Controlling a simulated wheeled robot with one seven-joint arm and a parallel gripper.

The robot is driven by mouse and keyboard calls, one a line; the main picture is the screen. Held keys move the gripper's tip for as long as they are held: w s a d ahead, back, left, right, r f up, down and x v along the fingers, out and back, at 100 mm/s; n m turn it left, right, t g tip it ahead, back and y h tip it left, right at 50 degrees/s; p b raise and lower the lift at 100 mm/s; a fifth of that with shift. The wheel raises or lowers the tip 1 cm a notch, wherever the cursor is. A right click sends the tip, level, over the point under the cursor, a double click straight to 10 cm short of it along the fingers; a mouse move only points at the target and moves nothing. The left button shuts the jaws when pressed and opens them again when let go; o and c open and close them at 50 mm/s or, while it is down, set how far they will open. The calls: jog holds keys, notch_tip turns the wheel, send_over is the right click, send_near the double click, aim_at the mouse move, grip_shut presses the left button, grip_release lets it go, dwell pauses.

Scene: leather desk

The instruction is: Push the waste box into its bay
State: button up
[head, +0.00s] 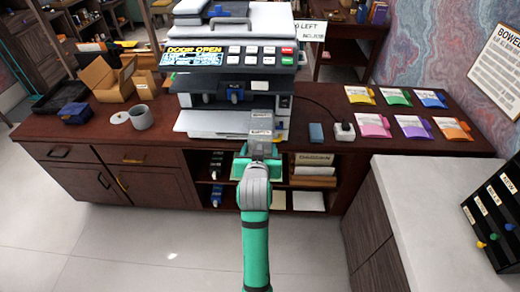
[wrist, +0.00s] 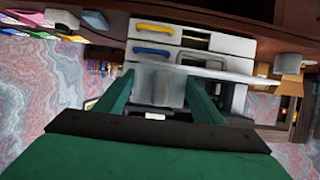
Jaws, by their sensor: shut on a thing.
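The printer (head: 233,85) stands on the dark wooden desk, and its display (head: 195,57) reads "DOOR OPEN". The grey waste box (head: 261,127), with a small label on top, juts out from the printer's front, right of the white tray (head: 208,122). My gripper (head: 260,152) is at the box's near end. The wrist view is upside down; there the green fingers of my gripper (wrist: 160,98) stand on both sides of the grey box (wrist: 158,82) and are shut on it. How deep the box sits in its bay is hidden.
A blue block (head: 316,132) and a white socket box (head: 344,131) with a cable lie right of the printer. A grey mug (head: 141,117) stands left. Coloured packets (head: 408,112) lie at right. A pale counter (head: 435,215) stands front right. Open shelves are below.

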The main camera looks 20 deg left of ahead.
dwell(0.5)
jog(key=shift+w+a+r, duration=0.1)
jog(key=shift+w+a, duration=0.4)
jog(key=shift+w, duration=1.3)
jog(key=shift+w+a+f, duration=0.1)
jog(key=shift+w+a, duration=0.45)
jog(key=shift+w, duration=1.2)
jog(key=shift+w+a+r, duration=0.1)
jog(key=shift+w+a, duration=0.4)
jog(key=shift+w, duration=1.3)
jog(key=shift+w+a, duration=0.1)
jog(key=shift+w, duration=0.25)
jog(key=shift+f, duration=0.2)
jog(key=shift+w+a, duration=0.3)
jog(key=shift+w, duration=0.8)
jog(key=shift+w+a, duration=0.3)
jog(key=shift+w, duration=0.75)
jog(key=shift+w+a, duration=0.3)
jog(key=shift+w, duration=0.8)
jog(key=shift+w+a, duration=0.25)
jog(key=shift+w, duration=0.05)
jog(key=shift+w+a, duration=0.2)
jog(key=shift+w, duration=0.7)
jog(key=shift+w+a, duration=0.25)
jog(key=shift+w, duration=0.6)
jog(key=shift+w+a, duration=0.2)
jog(key=shift+w, duration=0.7)
jog(key=o, duration=1.3)
jog(key=shift+w, duration=0.1)
